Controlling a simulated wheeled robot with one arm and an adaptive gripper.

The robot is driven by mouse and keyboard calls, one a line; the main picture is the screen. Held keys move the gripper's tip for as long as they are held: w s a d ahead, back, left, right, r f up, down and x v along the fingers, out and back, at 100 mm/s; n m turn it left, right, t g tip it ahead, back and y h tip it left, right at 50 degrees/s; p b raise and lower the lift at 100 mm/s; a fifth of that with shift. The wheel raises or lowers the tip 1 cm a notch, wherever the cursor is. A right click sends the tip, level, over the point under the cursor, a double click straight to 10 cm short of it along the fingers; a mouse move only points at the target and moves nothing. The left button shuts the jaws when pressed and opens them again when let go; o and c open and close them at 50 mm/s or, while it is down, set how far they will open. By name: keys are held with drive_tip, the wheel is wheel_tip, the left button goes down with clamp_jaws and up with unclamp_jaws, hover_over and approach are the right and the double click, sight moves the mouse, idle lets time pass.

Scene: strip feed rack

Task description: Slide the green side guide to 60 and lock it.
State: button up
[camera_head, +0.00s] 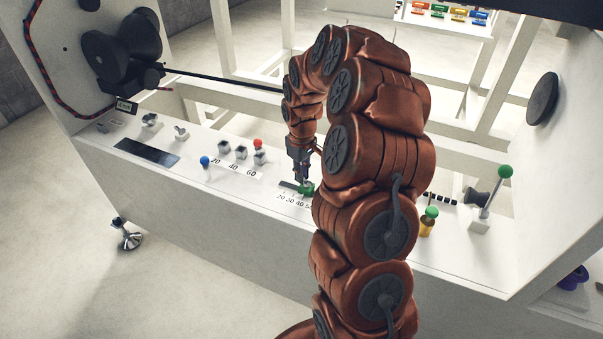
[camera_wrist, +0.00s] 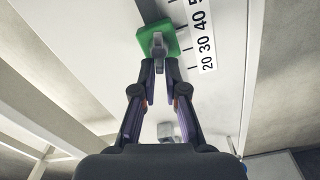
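The green side guide (camera_wrist: 175,45) sits on a dark rail, with a grey lever (camera_wrist: 158,42) on top. In the wrist view it lies beside the 30 and 40 of the printed scale (camera_wrist: 206,45); I cannot read its exact setting. The guide (camera_head: 306,189) is small in the head view, just below my gripper (camera_head: 302,180). In the wrist view my gripper (camera_wrist: 160,66) has its fingertips on either side of the lever, a narrow gap between them. I cannot tell whether they press on it. The 60 mark is out of view there.
A second scale with grey knobs (camera_head: 241,153) stands left of my arm, with a blue ball knob (camera_head: 205,161) and a red one (camera_head: 257,143). Right of it are a green-topped yellow post (camera_head: 430,213) and a green-ball lever (camera_head: 504,172). My arm hides the panel between.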

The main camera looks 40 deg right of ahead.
drive_tip(key=o, duration=0.3)
drive_tip(key=shift+o, duration=0.2)
drive_tip(key=shift+r, duration=0.1)
wheel_tip(320, 180, up, 12)
idle(0.4)
idle(0.3)
